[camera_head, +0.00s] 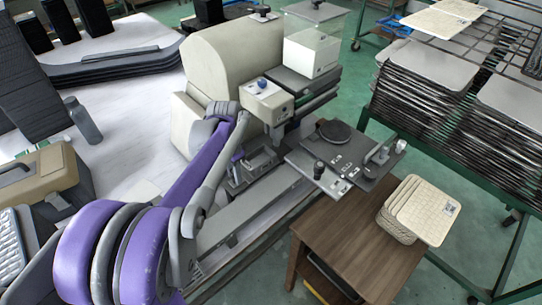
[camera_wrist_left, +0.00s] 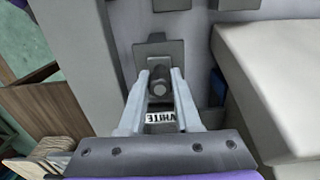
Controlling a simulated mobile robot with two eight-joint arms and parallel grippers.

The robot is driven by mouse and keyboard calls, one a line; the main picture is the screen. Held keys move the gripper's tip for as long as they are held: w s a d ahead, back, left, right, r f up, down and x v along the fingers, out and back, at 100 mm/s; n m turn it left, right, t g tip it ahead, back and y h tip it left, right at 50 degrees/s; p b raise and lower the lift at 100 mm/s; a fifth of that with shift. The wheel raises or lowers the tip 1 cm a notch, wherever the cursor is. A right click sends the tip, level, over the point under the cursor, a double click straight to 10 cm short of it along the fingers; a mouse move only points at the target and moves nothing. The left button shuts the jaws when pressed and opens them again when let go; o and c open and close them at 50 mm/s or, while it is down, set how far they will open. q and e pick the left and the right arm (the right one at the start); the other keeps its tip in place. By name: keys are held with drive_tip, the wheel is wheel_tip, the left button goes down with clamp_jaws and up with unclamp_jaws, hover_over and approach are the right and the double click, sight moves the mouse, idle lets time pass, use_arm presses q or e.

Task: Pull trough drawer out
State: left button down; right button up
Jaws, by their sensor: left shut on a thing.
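My left gripper (camera_wrist_left: 160,76) has its two light grey fingers on either side of a small dark round knob (camera_wrist_left: 159,88) and is shut on it. The knob stands on a grey plate (camera_wrist_left: 158,50) on the grey machine. A small white label with upside-down "WHITE" lettering (camera_wrist_left: 162,117) shows between the fingers. In the head view my purple and grey left arm reaches to the grey metal mechanism (camera_head: 238,182) below the cream machine housing (camera_head: 225,65). The fingers are too small to make out there. I cannot tell how far the trough drawer is out. My right gripper is not in view.
A wooden table (camera_head: 345,245) bears a stack of cream panels (camera_head: 425,208) at the right. A machine plate with a black disc (camera_head: 334,131) juts out above it. Racks of stacked trays (camera_head: 425,80) stand behind. A cream block (camera_wrist_left: 275,85) is close on the gripper's right.

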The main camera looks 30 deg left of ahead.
use_arm(q)
drive_tip(key=shift+s+a, duration=0.25)
drive_tip(key=shift+s, duration=0.55)
drive_tip(key=shift+s+a, duration=0.2)
drive_tip(key=shift+s, duration=0.6)
drive_tip(key=shift+s+a, duration=0.25)
drive_tip(key=shift+s, duration=0.55)
drive_tip(key=c, duration=0.7)
unclamp_jaws()
wheel_tip(320, 180, up, 7)
drive_tip(key=p, duration=0.4)
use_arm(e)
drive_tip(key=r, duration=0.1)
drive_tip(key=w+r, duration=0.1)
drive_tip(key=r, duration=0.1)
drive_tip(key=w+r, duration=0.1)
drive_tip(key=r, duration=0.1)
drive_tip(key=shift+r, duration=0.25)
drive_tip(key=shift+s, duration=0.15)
